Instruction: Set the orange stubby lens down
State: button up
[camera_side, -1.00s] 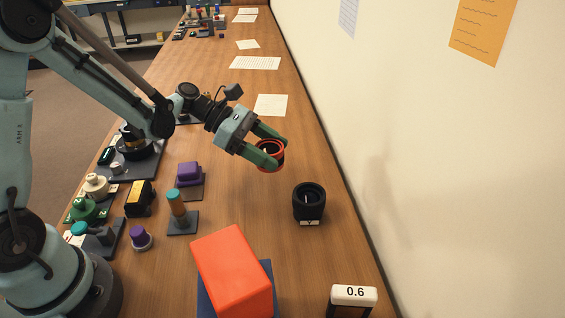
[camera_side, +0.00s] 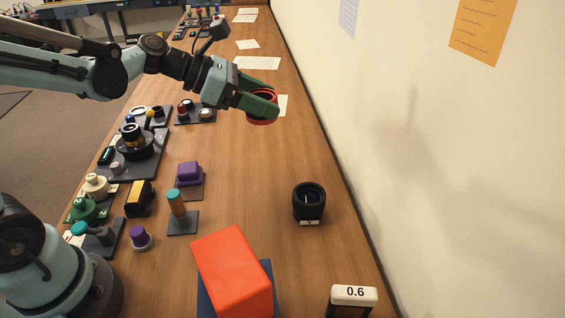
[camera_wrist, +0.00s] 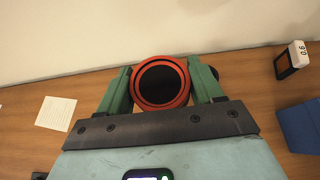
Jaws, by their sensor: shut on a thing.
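The orange stubby lens (camera_side: 261,121) shows as a short dark cylinder with a red-orange rim. My gripper (camera_side: 262,104) is shut on it, with one green finger on each side, and holds it above the wooden table. In the wrist view the lens (camera_wrist: 160,83) sits between the two green fingers of my gripper (camera_wrist: 160,88), its round dark face and orange ring toward the camera. How high it is above the table is hard to tell. Part of the lens is hidden behind a finger in the side view.
A black lens-like cylinder (camera_side: 309,203) stands on the table's right side. An orange-red block (camera_side: 232,270) and a sign reading 0.6 (camera_side: 354,295) are in front. Several fixtures line the left side. The wall (camera_side: 450,180) bounds the right. Middle table is clear.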

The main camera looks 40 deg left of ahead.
jog(key=s+a+r+n+t+y, duration=0.3)
jog(key=a+r+n+y, duration=0.3)
jog(key=r, duration=0.4)
jog(key=w+a+f+m+g+h, duration=0.1)
jog(key=w+a+f+m+h, duration=0.15)
jog(key=a+f, duration=0.4)
jog(key=w+a+f+m+g+h, duration=0.2)
jog(key=a+f+m+h, duration=0.15)
jog(key=f, duration=0.65)
jog(key=shift+n+t, duration=0.3)
jog(key=a+f, duration=0.2)
jog(key=a, duration=0.2)
jog(key=a+f, duration=0.2)
jog(key=a, duration=0.2)
jog(key=w+a+f, duration=0.1)
jog(key=a+f, duration=0.2)
jog(key=a, duration=0.1)
jog(key=shift+d+f, duration=0.1)
jog(key=shift+f, duration=1.95)
jog(key=shift+f, duration=0.6)
jog(key=o, duration=1.2)
jog(key=shift+c, duration=0.2)
